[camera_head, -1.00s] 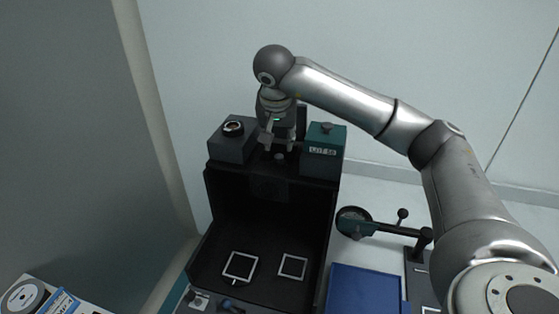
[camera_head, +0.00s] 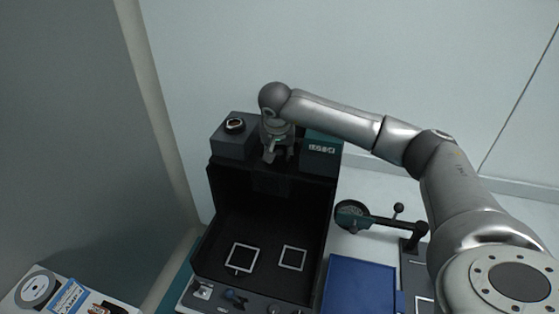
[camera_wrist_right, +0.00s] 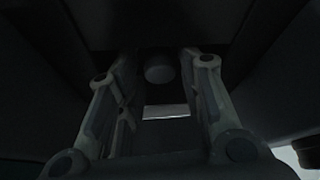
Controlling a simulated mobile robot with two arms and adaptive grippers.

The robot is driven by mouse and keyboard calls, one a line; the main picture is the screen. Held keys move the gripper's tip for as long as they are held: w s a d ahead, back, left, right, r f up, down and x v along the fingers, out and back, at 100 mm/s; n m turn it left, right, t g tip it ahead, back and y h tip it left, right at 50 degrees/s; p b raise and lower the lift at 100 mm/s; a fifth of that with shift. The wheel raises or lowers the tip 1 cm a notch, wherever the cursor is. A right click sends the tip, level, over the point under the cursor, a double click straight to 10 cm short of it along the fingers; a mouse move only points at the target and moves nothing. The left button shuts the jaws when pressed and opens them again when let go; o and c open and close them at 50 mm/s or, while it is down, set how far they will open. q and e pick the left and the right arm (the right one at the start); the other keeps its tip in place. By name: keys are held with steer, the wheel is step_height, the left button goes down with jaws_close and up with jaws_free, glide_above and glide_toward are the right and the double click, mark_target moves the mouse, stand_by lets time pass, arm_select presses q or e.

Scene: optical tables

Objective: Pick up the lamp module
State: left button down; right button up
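A black open-fronted housing (camera_head: 264,215) carries a dark box with a round lens-like top (camera_head: 235,125) and a teal box with a white label (camera_head: 322,149). No part is clearly marked as the lamp module. My right gripper (camera_head: 275,156) points down between these two boxes, at the top of the housing, and hides what lies behind it. In the right wrist view its two fingers (camera_wrist_right: 160,75) are apart, with a grey round knob (camera_wrist_right: 159,69) between their tips. I see a small gap on each side of the knob. My left gripper is out of view.
Two white square frames (camera_head: 243,258) (camera_head: 292,258) lie on the housing floor. A printed sheet with a disc picture (camera_head: 38,289) is at the lower left. A wall stands behind.

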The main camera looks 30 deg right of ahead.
jaws_close()
